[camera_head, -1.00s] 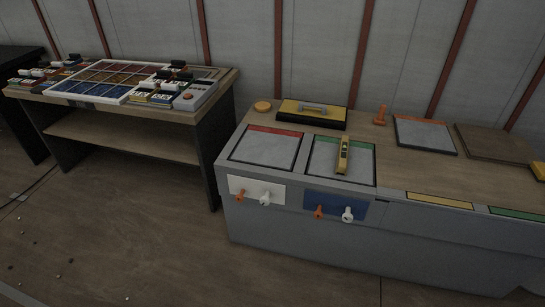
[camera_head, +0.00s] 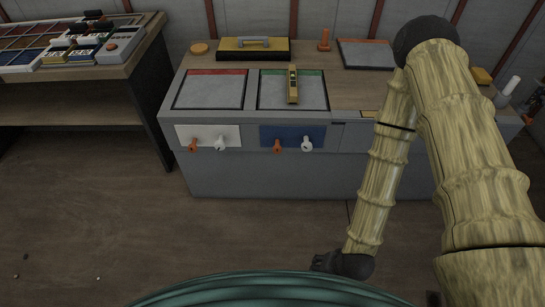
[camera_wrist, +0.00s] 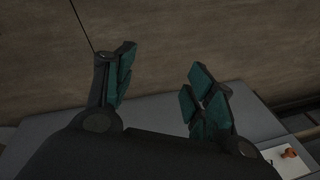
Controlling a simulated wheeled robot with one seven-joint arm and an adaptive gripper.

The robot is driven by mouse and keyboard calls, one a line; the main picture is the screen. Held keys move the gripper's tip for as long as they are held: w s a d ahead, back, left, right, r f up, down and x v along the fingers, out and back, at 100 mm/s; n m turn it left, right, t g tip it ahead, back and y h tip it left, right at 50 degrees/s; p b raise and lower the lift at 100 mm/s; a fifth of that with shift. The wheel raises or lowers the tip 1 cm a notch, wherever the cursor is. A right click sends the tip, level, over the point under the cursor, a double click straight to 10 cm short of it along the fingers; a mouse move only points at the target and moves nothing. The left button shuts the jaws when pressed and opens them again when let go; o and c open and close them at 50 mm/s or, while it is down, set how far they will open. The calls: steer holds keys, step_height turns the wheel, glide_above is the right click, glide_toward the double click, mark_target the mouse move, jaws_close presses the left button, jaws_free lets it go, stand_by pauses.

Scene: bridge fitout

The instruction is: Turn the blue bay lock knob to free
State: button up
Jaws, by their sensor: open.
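The blue panel (camera_head: 292,130) is on the grey cabinet front in the head view. It carries an orange knob (camera_head: 277,146) on the left and a white knob (camera_head: 307,144) on the right. Which one is the lock knob, and its setting, I cannot tell. My gripper (camera_head: 328,263) hangs low in front of the cabinet, below the blue panel and apart from it. In the wrist view my gripper (camera_wrist: 160,63) is open and empty, its fingers spread. The blue panel does not show there.
A white panel (camera_head: 207,131) with orange and white knobs is left of the blue one. A yellow bar (camera_head: 293,84) lies on the green-edged bay lid. A yellow case (camera_head: 252,50) stands behind. A side table (camera_head: 75,92) is at left. The floor before the cabinet is clear.

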steer(key=w+a+f+m+t+y+b, duration=0.25)
steer(key=w+a+f+m+b, duration=0.25)
steer(key=w+a+b, duration=0.3)
steer(key=m+t+h+b, duration=0.4)
steer(key=m+t+b, duration=0.9)
steer(key=m+b, duration=1.25)
glide_toward(277, 152)
steer(key=w+n+b, duration=0.1)
steer(key=b, duration=0.1)
steer(key=w+b, duration=0.3)
steer(key=w, duration=0.5)
steer(key=shift+w+b, duration=0.3)
steer(key=shift+w, duration=0.05)
steer(key=shift+w+r+b, duration=0.1)
steer(key=shift+w+b, duration=0.2)
steer(key=shift+w, duration=0.6)
steer(key=shift+c, duration=0.5)
